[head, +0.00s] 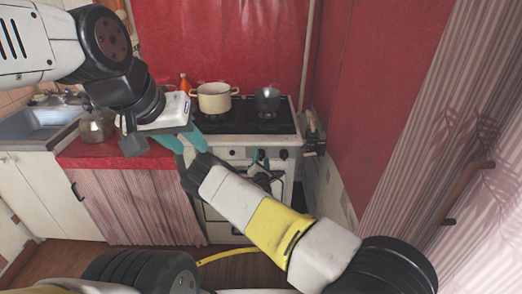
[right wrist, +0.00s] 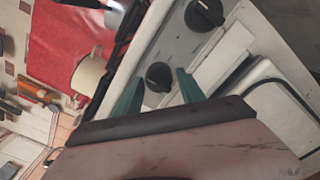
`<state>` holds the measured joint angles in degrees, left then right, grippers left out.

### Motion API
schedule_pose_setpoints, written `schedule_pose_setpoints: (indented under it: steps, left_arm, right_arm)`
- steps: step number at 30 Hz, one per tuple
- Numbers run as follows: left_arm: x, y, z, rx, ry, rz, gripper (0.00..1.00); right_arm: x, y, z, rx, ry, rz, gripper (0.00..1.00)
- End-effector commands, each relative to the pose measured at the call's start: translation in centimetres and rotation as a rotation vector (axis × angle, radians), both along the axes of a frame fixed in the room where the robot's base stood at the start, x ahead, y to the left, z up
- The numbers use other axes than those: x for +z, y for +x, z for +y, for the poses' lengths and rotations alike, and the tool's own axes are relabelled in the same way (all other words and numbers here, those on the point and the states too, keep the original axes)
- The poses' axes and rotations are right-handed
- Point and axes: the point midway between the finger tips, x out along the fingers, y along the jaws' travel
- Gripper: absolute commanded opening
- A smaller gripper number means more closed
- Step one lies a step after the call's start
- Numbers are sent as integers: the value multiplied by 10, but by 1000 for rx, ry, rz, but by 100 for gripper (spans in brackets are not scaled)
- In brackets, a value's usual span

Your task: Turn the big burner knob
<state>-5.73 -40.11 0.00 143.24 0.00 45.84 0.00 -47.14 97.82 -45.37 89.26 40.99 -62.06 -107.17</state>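The white stove front panel (head: 240,141) carries dark round knobs, including a left knob (head: 232,153) and a right knob (head: 284,154) in the head view. My right gripper (head: 262,157) is at this panel, between those two knobs. In the right wrist view its teal fingers (right wrist: 158,82) are spread apart, with a dark knob (right wrist: 158,77) between them near the tips; contact is not clear. Another knob (right wrist: 204,14) lies higher in that view. Which knob is the big burner's is not clear. My left gripper (head: 193,146) is open and empty, left of the stove front.
A cream pot (head: 214,97) and a dark kettle-like vessel (head: 267,99) stand on the stove top. A glass jar (head: 96,126) stands on the red counter (head: 100,154) to the left. A striped curtain (head: 425,130) hangs at the right.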

Motion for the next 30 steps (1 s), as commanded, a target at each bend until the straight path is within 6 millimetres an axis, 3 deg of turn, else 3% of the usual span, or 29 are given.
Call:
schedule_pose_setpoints:
  steps: [13, 24, 30]
  left_arm:
    - [0, 0, 0, 0, 0, 0, 36]
    - [0, 0, 0, 0, 0, 0, 36]
    - [0, 0, 0, 0, 0, 0, 36]
  right_arm:
    - [1, -5, 1, 1, 1, -1, 58]
    - [0, -64, 1, 1, -1, 0, 58]
    - [1, -77, 1, 1, 1, -2, 58]
